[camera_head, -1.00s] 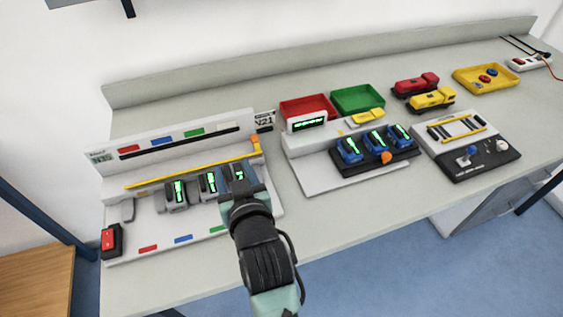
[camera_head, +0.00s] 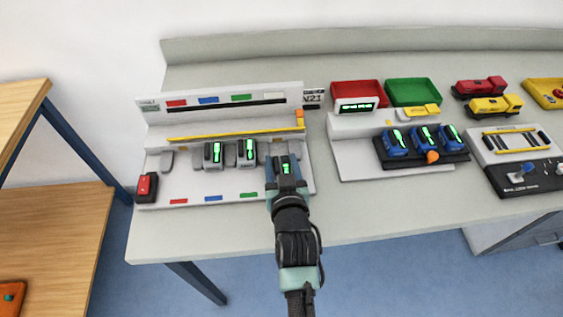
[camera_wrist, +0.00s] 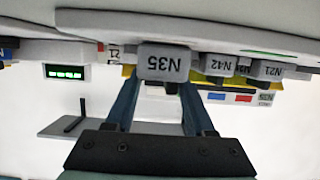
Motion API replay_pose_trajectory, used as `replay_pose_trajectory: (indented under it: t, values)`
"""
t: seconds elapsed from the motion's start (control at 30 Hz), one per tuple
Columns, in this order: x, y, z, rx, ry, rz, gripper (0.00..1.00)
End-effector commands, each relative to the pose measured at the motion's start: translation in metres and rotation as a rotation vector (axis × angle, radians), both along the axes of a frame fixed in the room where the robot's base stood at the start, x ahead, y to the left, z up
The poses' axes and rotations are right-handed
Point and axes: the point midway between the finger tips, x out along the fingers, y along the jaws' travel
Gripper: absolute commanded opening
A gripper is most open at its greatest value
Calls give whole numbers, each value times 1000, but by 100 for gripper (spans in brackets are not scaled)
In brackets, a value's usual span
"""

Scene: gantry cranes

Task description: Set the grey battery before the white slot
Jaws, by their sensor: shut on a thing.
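My gripper (camera_head: 285,180) is shut on a grey battery (camera_wrist: 164,62) marked N35, which shows upside down between the fingers in the wrist view. In the head view this battery (camera_head: 286,168) has a green display and is over the right front part of the white board (camera_head: 160,188). Two other grey batteries, one on the left (camera_head: 213,154) and one beside it (camera_head: 247,152), stand on the board. The board's back panel bears red, blue, green and white marks; the white mark (camera_head: 274,95) is at the right. The front edge behind my gripper is hidden.
A red switch (camera_head: 146,187) sits at the board's left end. A yellow bar (camera_head: 235,133) spans it. To the right stands a second station with blue batteries (camera_head: 424,138), red (camera_head: 357,94) and green (camera_head: 412,92) trays behind. The table front (camera_head: 200,238) is clear.

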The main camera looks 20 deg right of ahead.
Motion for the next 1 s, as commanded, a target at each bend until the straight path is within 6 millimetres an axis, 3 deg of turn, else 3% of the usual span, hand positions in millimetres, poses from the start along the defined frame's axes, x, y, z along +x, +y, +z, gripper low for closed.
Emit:
replay_pose_trajectory:
  t: [0.27, 0.3, 0.47, 0.83, 1.0]
  values:
    - [0, 0, -2, -1, -3, 0, 0]
    - [0, 0, -3, 0, -1, 0, 58]
    - [0, 0, -2, 0, 0, 0, 84]
    - [0, 0, 3, 1, 0, 0, 84]
    - [-21, 6, 6, 1, 1, 0, 84]
